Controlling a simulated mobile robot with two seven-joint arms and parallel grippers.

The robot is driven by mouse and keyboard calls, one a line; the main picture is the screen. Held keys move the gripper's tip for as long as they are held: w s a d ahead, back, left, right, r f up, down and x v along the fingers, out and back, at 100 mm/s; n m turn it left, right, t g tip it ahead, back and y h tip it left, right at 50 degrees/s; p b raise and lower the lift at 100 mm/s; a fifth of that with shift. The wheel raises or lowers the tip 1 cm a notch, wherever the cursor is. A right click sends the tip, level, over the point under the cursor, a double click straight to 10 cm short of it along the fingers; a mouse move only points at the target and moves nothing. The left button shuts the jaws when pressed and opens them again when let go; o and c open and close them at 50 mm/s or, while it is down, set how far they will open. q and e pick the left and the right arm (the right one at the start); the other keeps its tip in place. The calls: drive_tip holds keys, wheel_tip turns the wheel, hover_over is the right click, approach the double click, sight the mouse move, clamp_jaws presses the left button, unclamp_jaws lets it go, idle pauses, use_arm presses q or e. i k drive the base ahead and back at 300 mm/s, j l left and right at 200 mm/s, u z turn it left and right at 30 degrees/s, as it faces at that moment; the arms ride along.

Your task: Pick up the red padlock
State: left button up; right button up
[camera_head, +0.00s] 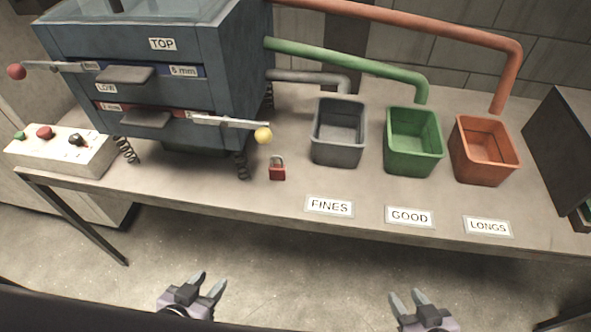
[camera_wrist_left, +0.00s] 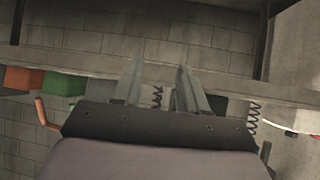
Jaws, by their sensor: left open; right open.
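The small red padlock (camera_head: 277,171) with a grey shackle stands on the table (camera_head: 240,195), right of a coil spring and left of the grey bin. My left gripper (camera_head: 208,282) is open and empty, in front of the table's front edge, below and left of the padlock in the head view. Its two fingers also show in the left wrist view (camera_wrist_left: 160,85), apart with nothing between them. I cannot make out the padlock in the left wrist view. My right gripper (camera_head: 408,298) is open and empty, in front of the table, further right.
A blue sieve machine (camera_head: 170,45) on springs stands behind the padlock; its yellow-knobbed lever (camera_head: 263,135) juts out just above it. Grey (camera_head: 338,148), green (camera_head: 412,160) and orange (camera_head: 484,165) bins stand to the right. A control box (camera_head: 60,150) sits at left.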

sight(276, 172)
drive_tip(key=l, duration=1.3)
